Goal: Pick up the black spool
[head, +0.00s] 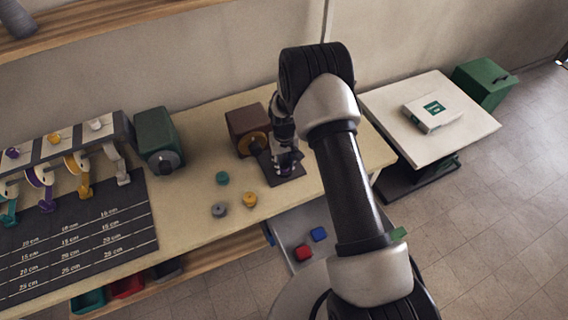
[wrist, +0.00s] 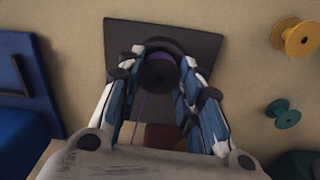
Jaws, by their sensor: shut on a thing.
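The black spool (wrist: 158,75), with purple ribbon on it, is over a dark square pad (wrist: 122,42) in the wrist view. My gripper (wrist: 164,62) is shut on the spool, one finger on each side. A thin purple strand runs down from the spool between the fingers. In the head view my gripper (head: 284,160) points down at the dark pad (head: 266,168) on the table. The spool is mostly hidden there by the fingers. I cannot tell whether it touches the pad.
A teal spool (head: 222,178), a yellow spool (head: 249,199) and a grey spool (head: 219,209) stand left of the pad. A brown box (head: 243,121) and a green box (head: 154,130) are behind. A ribbon rack (head: 60,147) stands at left. Bare tabletop (head: 185,215) lies between.

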